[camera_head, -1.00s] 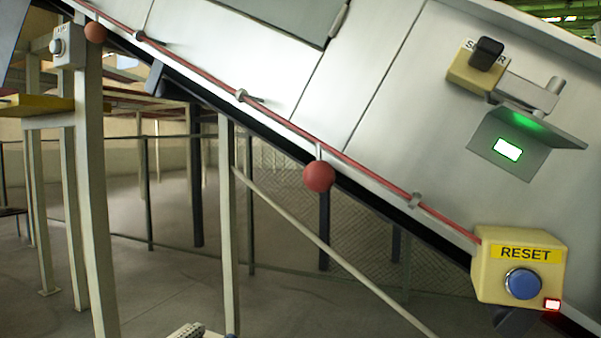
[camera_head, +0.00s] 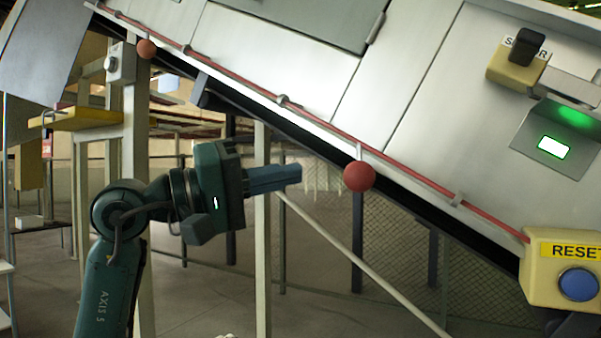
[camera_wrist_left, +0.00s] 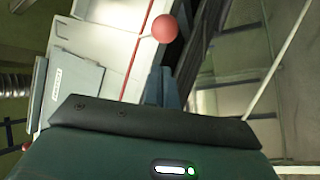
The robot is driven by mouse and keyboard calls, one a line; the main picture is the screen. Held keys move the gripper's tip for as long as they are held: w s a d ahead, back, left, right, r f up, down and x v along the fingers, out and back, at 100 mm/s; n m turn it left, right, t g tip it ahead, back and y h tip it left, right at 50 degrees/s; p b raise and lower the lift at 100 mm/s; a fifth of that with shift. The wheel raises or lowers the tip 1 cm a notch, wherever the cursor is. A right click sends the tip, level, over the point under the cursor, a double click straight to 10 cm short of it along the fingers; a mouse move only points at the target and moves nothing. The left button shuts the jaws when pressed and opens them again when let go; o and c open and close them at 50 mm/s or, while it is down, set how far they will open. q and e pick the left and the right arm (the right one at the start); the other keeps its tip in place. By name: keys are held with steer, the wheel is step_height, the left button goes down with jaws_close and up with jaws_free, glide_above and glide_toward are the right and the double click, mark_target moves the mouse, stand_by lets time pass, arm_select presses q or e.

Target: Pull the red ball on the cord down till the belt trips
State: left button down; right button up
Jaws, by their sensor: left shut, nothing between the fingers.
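The red ball (camera_head: 359,176) hangs from the red cord (camera_head: 325,127) on a short stem, at the lower edge of the sloped grey conveyor housing (camera_head: 290,45). My left gripper (camera_head: 299,174) is shut and empty, pointing right, with its tips a short gap left of the ball. In the left wrist view the ball (camera_wrist_left: 165,28) shows beyond the closed fingers (camera_wrist_left: 164,86), not touching them. A second, smaller-looking red ball (camera_head: 146,48) hangs further up the cord. My right gripper is not in view.
A yellow RESET box (camera_head: 560,268) with a blue button sits at the cord's lower end. A panel with a lit green screen (camera_head: 553,147) is above it. A pale post (camera_head: 262,230) and a slanted brace (camera_head: 350,255) stand below the conveyor.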

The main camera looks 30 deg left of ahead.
mark_target(359, 177)
arm_select(q)
steer(key=p+x, duration=0.2)
steer(key=x, duration=0.6)
steer(key=shift+w+d+p, duration=0.15)
steer(key=shift+w+p, duration=0.05)
steer(key=shift+p, duration=0.15)
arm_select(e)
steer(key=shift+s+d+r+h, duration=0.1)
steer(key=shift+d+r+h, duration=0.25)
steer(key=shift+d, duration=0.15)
arm_select(q)
step_height(359, 177, down, 4)
steer(key=b, duration=0.4)
steer(key=shift+f, duration=0.1)
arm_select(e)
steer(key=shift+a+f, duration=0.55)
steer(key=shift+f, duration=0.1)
